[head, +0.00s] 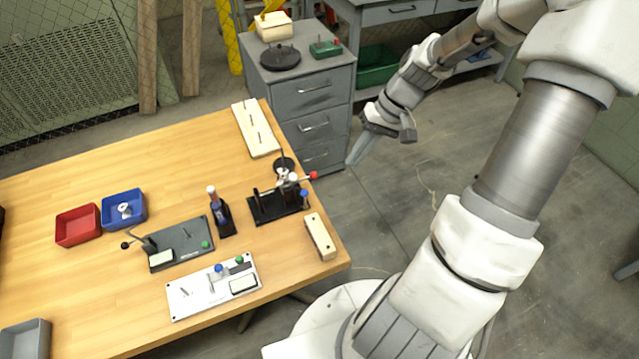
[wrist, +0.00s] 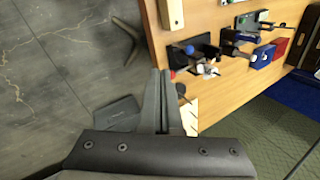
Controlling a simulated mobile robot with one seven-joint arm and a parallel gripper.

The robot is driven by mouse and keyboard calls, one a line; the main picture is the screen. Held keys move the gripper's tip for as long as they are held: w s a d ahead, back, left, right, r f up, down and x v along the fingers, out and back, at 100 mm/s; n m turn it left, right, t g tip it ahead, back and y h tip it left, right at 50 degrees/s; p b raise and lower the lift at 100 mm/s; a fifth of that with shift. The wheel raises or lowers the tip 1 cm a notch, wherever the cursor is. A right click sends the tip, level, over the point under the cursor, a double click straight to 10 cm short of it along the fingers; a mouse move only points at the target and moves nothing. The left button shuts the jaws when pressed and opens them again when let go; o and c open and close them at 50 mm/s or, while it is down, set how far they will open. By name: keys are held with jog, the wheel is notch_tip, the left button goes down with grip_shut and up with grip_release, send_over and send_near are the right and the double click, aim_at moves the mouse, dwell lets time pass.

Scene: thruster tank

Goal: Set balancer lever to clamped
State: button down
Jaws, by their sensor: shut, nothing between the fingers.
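A black stand (head: 278,207) at the table's right edge looks like the balancer. It carries upright posts, a pale metal part, a blue knob (head: 304,194) and a thin rod ending in a red tip (head: 313,175). I cannot tell which position the lever is in. In the wrist view the stand (wrist: 203,52) is upper right of the fingers, with its blue knob (wrist: 190,49). My gripper (head: 354,158) is shut and empty, off the table's right edge and apart from the stand. Its closed fingers (wrist: 164,75) also show in the wrist view.
A grey fixture (head: 182,243) with a black-knobbed handle, a silver panel (head: 212,287), a small upright holder (head: 222,216), a pegged board (head: 254,128) and a pale block (head: 320,237) lie on the table. Red (head: 78,225) and blue (head: 124,209) bins sit left. A drawer cabinet (head: 306,92) stands behind.

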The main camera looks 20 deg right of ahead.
jog(key=b, duration=0.2)
send_near(305, 200)
notch_tip(305, 200, down, 5)
jog(key=shift+w, duration=0.15)
jog(key=shift+w+a+r, duration=0.1)
jog(key=shift+a, duration=0.35)
jog(key=shift+a, duration=0.1)
